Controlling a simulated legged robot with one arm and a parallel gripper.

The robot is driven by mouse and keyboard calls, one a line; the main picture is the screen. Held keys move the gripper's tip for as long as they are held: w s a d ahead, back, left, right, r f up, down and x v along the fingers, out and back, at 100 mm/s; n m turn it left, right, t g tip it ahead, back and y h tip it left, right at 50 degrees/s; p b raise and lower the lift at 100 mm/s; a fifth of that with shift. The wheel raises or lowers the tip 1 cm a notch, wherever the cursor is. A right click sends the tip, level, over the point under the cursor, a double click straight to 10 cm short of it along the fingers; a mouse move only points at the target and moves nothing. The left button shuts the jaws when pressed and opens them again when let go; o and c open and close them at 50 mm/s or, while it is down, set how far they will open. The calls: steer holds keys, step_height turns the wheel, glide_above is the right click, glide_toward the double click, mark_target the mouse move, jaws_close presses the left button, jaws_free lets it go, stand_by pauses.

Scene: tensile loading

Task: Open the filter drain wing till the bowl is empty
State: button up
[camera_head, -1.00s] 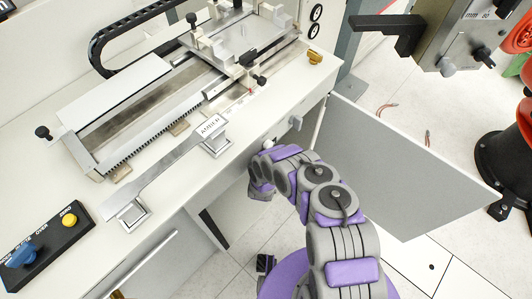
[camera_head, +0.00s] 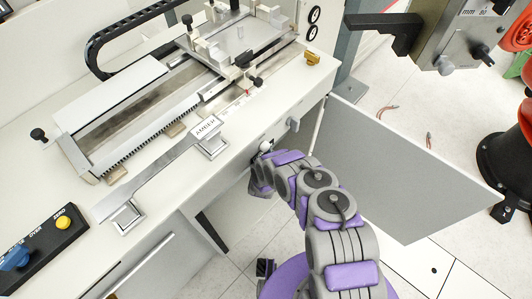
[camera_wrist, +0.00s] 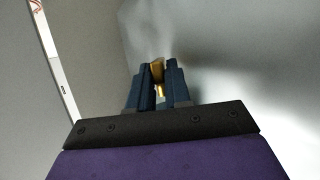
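A small brass-coloured piece (camera_wrist: 158,70), which looks like the drain wing, shows between my fingertips in the wrist view. My gripper (camera_wrist: 160,82) has its two dark blue fingers close along both sides of this piece, and they appear shut on it. A second bit of brass shows lower between the fingers. In the head view my arm reaches under the front edge of the white bench, and its wrist hides the fingertips and the wing. The filter bowl and its contents are not visible in either view.
The open grey cabinet door (camera_head: 405,175) stands right of my arm. The white bench (camera_head: 165,205) carries a slide rig, a metal strip marked AMBER (camera_head: 207,128) and a button panel (camera_head: 40,240). A grey knob (camera_head: 293,124) sticks out of the bench front.

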steer(key=shift+a, duration=0.15)
jaws_close()
steer(key=shift+f, duration=0.1)
steer(key=shift+d+n+y, duration=0.2)
steer(key=shift+n+y, duration=0.1)
steer(key=shift+d+n+g+y, duration=0.25)
steer(key=shift+n+g+y, duration=0.15)
steer(key=shift+n+y, duration=0.95)
steer(key=shift+d+n+g+y, duration=0.25)
steer(key=shift+n+g+y, duration=0.15)
steer(key=shift+n+y, duration=0.9)
steer(key=shift+y, duration=0.25)
